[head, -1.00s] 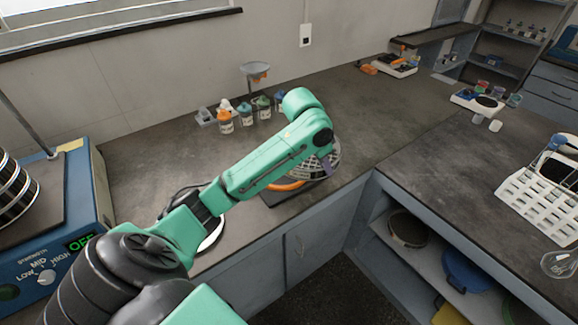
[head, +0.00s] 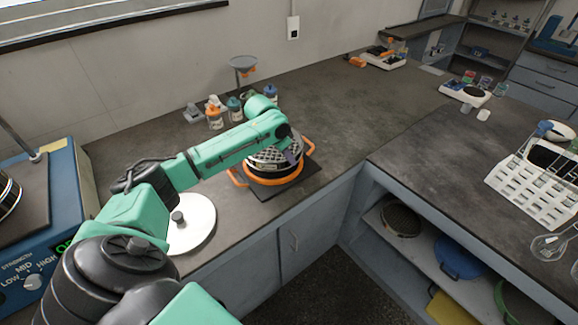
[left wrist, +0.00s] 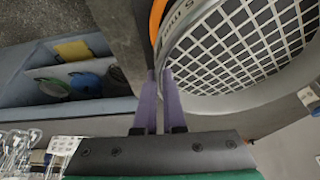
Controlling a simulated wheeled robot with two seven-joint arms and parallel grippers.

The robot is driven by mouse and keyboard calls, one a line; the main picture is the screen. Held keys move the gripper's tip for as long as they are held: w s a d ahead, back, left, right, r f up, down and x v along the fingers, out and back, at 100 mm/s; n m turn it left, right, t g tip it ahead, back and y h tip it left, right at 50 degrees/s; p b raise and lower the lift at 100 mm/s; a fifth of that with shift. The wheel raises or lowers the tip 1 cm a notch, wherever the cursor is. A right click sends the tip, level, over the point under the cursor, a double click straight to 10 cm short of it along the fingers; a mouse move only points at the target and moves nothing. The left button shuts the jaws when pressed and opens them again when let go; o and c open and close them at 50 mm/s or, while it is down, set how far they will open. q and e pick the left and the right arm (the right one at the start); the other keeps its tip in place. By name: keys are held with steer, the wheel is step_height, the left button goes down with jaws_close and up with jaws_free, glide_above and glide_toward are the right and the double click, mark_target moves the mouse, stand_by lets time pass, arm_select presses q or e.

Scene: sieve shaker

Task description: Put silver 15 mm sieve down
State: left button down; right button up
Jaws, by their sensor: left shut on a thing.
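The silver sieve (head: 266,158) with a coarse square mesh is over the orange two-handled ring (head: 272,181) on a dark square plate (head: 300,187). It looks roughly level and close to or touching the ring; my arm hides part of it, so I cannot tell if it rests fully. My left gripper (head: 293,152) is at its right side, with the purple fingers shut on its rim. In the left wrist view the fingers (left wrist: 158,98) pinch the rim beside the mesh (left wrist: 240,50), and part of a printed label shows. My right gripper is not in view.
A blue shaker (head: 60,215) stands at the left, and a round white lid with a knob (head: 200,228) lies near the front edge. Several small bottles (head: 214,120) and a funnel stand (head: 243,68) are behind. The counter to the right of the plate is clear.

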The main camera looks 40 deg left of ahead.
mark_target(290, 166)
arm_select(q)
step_height(290, 166, down, 4)
steer(key=shift+f, duration=0.1)
steer(key=c, duration=1)
jaws_free()
steer(key=v, duration=1.2)
